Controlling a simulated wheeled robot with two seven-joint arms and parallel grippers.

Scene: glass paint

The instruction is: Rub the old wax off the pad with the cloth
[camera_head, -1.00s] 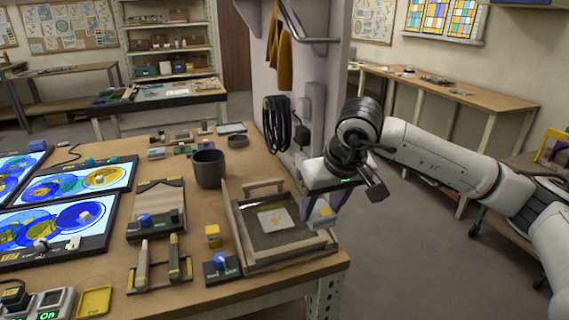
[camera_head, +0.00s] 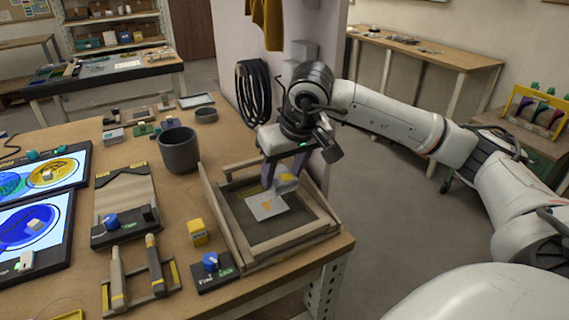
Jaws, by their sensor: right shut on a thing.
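My right gripper (camera_head: 284,175) points down over the wooden-framed tray (camera_head: 287,246) at the table's right corner. It is shut on a small pale grey and yellowish piece, which looks like the cloth (camera_head: 286,183). A thin light grey square with orange-yellow patches, which looks like the pad with wax (camera_head: 265,207), lies on the tray's dark floor. The cloth is just above and right of the pad's upper right corner. I cannot tell whether they touch. My left gripper is out of view.
A yellow block (camera_head: 197,232) and a blue-knobbed box (camera_head: 212,268) stand left of the tray. A dark grey pot (camera_head: 179,150) is behind them. A rack with two handled tools (camera_head: 140,285) is at the front left. A wall with a coiled cable (camera_head: 253,92) rises behind the tray.

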